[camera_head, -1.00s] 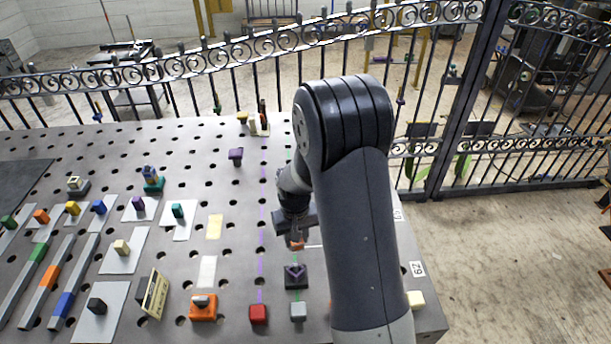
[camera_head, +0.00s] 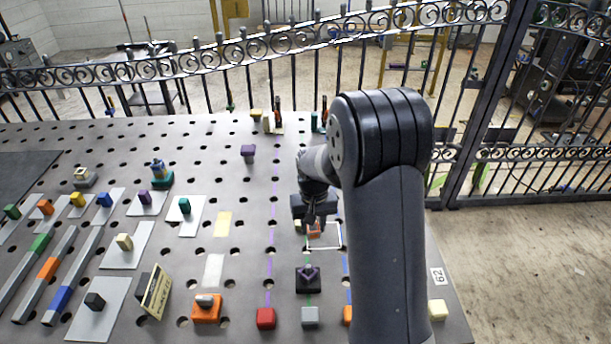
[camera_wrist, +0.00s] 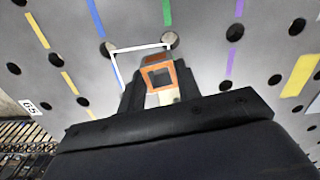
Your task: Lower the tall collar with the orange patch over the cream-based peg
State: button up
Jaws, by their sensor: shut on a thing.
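My gripper (camera_head: 314,218) is shut on the collar with the orange patch (camera_head: 314,231), above the pegboard table near a white outlined square. In the wrist view my gripper (camera_wrist: 158,92) has a finger on each side of the collar (camera_wrist: 158,66), whose end shows a square orange rim around a grey opening. A small cream piece (camera_wrist: 168,97) shows just below the rim; it also shows left of the collar in the head view (camera_head: 298,225). I cannot tell if it is the cream peg base. The collar's far side is hidden.
A dark block with a purple-marked top (camera_head: 308,279) stands in front of the gripper, with red (camera_head: 265,318) and grey (camera_head: 310,317) blocks nearer. An orange-based piece (camera_head: 206,310) and an upright cream plate (camera_head: 156,292) stand left. Tall pieces (camera_head: 278,112) stand at the back edge.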

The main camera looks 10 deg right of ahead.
jog(key=w+r+m+p, duration=0.2)
jog(key=w+r+p, duration=0.2)
jog(key=w+r, duration=0.5)
jog(key=shift+f+b, duration=1.6)
jog(key=shift+f, duration=1)
jog(key=shift+f+b, duration=1)
jog(key=shift+f, duration=0.7)
jog(key=o, duration=1.2)
jog(key=shift+c, duration=0.2)
notch_tip(320, 180, up, 11)
jog(key=b, duration=0.1)
